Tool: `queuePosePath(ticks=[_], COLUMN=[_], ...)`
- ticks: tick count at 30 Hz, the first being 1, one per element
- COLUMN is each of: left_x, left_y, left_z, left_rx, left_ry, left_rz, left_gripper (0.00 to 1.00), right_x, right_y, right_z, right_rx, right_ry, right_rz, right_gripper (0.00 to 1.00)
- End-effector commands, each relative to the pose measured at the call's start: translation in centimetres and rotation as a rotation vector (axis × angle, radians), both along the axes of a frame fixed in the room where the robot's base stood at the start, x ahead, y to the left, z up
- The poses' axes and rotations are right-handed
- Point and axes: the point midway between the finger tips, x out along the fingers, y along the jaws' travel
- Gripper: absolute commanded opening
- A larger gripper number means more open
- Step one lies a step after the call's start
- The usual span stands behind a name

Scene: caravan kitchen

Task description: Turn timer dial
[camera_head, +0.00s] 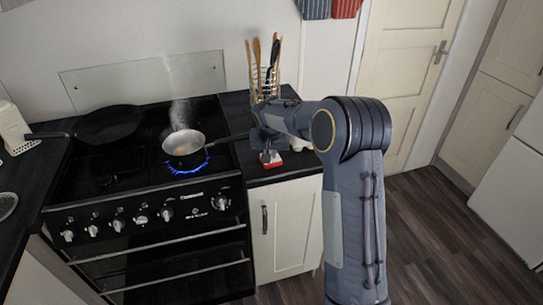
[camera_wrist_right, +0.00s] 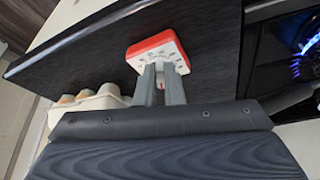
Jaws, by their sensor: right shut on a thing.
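The timer (camera_head: 271,160) is a small red and white block on the dark counter, right of the stove. In the right wrist view the timer (camera_wrist_right: 157,50) shows a white face with dark marks and a red edge. My right gripper (camera_head: 268,153) reaches it from above. In the right wrist view the right gripper's fingers (camera_wrist_right: 161,82) are close together at the timer's face, shut on its dial (camera_wrist_right: 160,84), of which only a small part shows between them. My left gripper is in neither view.
A steaming saucepan (camera_head: 184,142) sits on a lit blue burner, its handle pointing toward my right gripper. A utensil rack (camera_head: 264,80) stands behind the gripper. An egg carton (camera_wrist_right: 92,103) lies near the timer. A dark frying pan (camera_head: 106,124) is on the back left burner.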

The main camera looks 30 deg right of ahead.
Motion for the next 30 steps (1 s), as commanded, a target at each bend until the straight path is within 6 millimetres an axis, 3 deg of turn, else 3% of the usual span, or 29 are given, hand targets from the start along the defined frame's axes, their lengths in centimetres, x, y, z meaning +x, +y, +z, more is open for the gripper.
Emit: queuePosePath(ticks=[9,23,24,29,30], left_x=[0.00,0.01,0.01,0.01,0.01], left_y=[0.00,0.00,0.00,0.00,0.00], left_z=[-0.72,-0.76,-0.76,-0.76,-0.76], left_rx=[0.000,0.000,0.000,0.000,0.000], left_ry=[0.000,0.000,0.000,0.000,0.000], left_rz=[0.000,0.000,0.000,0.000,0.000], left_gripper=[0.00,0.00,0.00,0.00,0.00], right_x=[-0.04,-0.10,-0.10,-0.07,-0.05], right_y=[0.26,0.23,0.23,0.26,0.26], right_z=[-0.41,-0.42,-0.43,-0.42,-0.38], right_rx=[0.001,0.001,0.001,0.003,0.002], right_ry=[0.009,0.012,0.012,0.011,0.011], right_rz=[-0.118,-0.138,-0.138,-0.136,-0.136], right_gripper=[0.00,0.00,0.10,0.31,0.31])
